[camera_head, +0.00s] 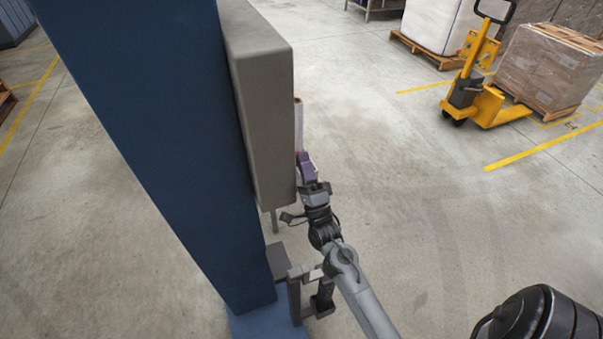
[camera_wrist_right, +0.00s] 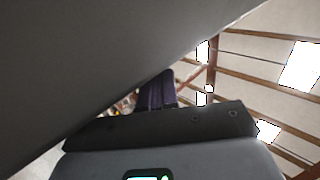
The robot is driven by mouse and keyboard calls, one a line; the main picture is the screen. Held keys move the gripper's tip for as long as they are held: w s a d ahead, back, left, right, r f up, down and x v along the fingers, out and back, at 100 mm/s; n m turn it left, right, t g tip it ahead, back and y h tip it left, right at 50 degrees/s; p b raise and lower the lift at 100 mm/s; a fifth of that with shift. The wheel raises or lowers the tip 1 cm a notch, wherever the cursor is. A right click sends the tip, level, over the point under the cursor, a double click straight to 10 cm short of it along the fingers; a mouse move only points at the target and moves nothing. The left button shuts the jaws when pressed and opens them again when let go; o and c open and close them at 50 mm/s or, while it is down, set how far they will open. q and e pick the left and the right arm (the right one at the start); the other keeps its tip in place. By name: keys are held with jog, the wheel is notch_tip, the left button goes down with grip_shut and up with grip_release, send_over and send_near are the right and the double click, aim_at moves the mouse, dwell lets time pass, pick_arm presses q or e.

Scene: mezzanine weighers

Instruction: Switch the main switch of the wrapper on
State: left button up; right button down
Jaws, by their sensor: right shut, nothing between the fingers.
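The wrapper shows in the head view as a tall blue column (camera_head: 150,120) with a long grey housing (camera_head: 262,100) on its right side. The edge of a pale film roll (camera_head: 298,122) shows behind the housing. My right gripper (camera_head: 305,162) has purple fingers and is shut and empty, close beside the housing's right side near its lower end. I cannot tell whether it touches. In the wrist view the purple fingers (camera_wrist_right: 157,90) stand next to a large grey surface (camera_wrist_right: 90,60). The main switch is not visible in either view. My left gripper is not in view.
A yellow pallet jack (camera_head: 480,95) stands at the upper right by a wrapped pallet load (camera_head: 550,65). A white bulk bag (camera_head: 440,22) sits on a pallet behind it. The concrete floor right of the wrapper is clear. The wrapper's blue base (camera_head: 268,322) is at the bottom.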

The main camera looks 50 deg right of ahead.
jog(key=b+v, duration=0.1)
jog(key=v, duration=0.9)
jog(key=shift+s+a+f, duration=0.15)
jog(key=shift+s+f, duration=0.1)
jog(key=shift+s, duration=0.05)
